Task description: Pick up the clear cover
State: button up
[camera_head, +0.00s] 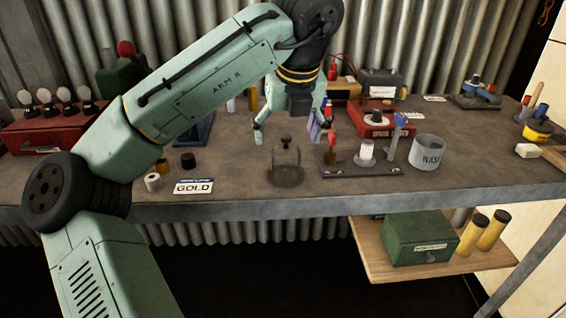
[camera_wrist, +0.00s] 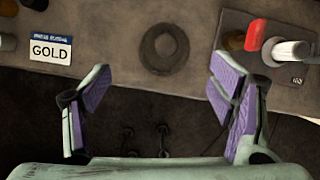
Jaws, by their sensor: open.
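The clear cover (camera_head: 285,158) is a small see-through dome with a dark knob on top, upright on the bench near its front edge. In the wrist view the cover (camera_wrist: 165,50) appears from above as a dark ring with a round knob in the middle, beyond the fingertips. My gripper (camera_head: 292,132) is open with nothing between its fingers. In the head view it hangs above and around the level of the cover's knob, apparently behind it. In the wrist view my gripper (camera_wrist: 161,82) shows two purple-padded fingers spread wide, either side of the ring's line.
A GOLD card (camera_head: 193,187) lies left of the cover. A dark plate (camera_head: 350,171) with red-topped and white parts stands close on the right, with a WASTE beaker (camera_head: 427,153) beyond. A red device (camera_head: 382,122) stands behind. The bench's front edge (camera_head: 400,196) is near.

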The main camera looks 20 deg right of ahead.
aim_at(288, 143)
jog(key=shift+d+p+x, duration=0.2)
jog(key=shift+p+x, duration=0.15)
jog(key=shift+x, duration=1.3)
jog(key=shift+d+p+x, duration=0.2)
jog(key=shift+p+x, duration=0.1)
jog(key=shift+x, duration=1.4)
jog(key=shift+w+r, duration=0.1)
jog(key=shift+w, duration=0.1)
jog(key=shift+c, duration=0.4)
jog(key=c, duration=1.2)
jog(key=shift+o, duration=0.2)
notch_tip(288, 143, up, 10)
jog(key=shift+r+b, duration=0.1)
jog(key=shift+b, duration=0.3)
